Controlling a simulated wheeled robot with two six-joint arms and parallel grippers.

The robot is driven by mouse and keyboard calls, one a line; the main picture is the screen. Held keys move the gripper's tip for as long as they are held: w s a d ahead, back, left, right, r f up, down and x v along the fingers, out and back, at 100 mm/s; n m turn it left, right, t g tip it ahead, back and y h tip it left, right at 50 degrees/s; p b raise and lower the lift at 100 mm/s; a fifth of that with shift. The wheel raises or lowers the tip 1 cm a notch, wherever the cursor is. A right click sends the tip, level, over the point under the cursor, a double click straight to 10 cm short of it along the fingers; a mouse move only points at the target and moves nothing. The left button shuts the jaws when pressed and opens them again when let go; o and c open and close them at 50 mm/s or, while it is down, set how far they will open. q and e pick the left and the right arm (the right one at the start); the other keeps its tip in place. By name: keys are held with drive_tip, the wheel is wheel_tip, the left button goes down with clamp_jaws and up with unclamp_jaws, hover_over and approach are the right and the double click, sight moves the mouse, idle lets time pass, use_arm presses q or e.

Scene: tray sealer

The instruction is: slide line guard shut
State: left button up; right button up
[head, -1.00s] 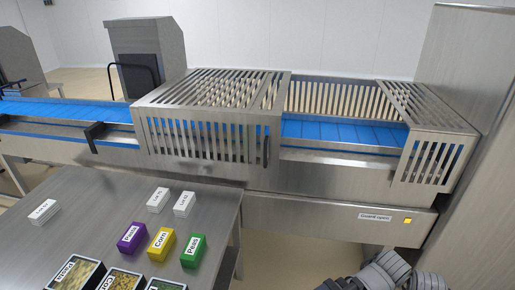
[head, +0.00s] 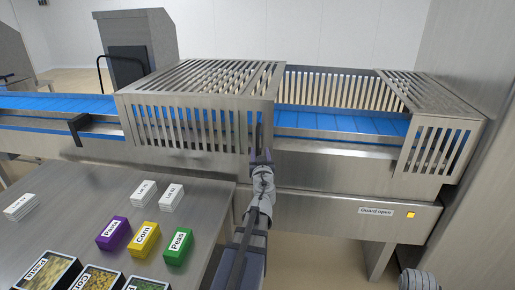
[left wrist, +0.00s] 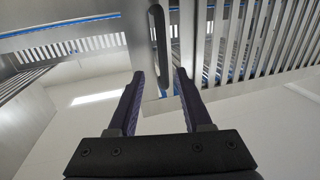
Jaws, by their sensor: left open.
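The slatted metal line guard (head: 185,125) stands over the left-middle of the conveyor. An open gap with bare blue belt (head: 340,124) lies between it and the fixed slatted cage (head: 437,150) at the right. A label reads "Guard open" (head: 376,211). My left gripper (head: 261,158) is at the guard's front right edge, by its upright handle. In the left wrist view the dark handle (left wrist: 158,40) appears between the two open fingers (left wrist: 160,78); I see no finger closed on it.
An amber light (head: 410,214) is lit beside the label. A steel table (head: 80,195) at the lower left holds white lid stacks, purple, yellow and green blocks, and food bins. A tall steel cabinet (head: 480,60) stands at the right.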

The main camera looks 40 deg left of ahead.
sight(258, 142)
use_arm(q)
drive_tip(key=shift+a, duration=0.45)
drive_tip(key=x, duration=0.7)
drive_tip(key=shift+w+a+r, duration=0.1)
drive_tip(key=shift+w+a, duration=0.1)
drive_tip(key=shift+w, duration=0.1)
drive_tip(key=shift+c, duration=0.2)
clamp_jaws()
idle(0.9)
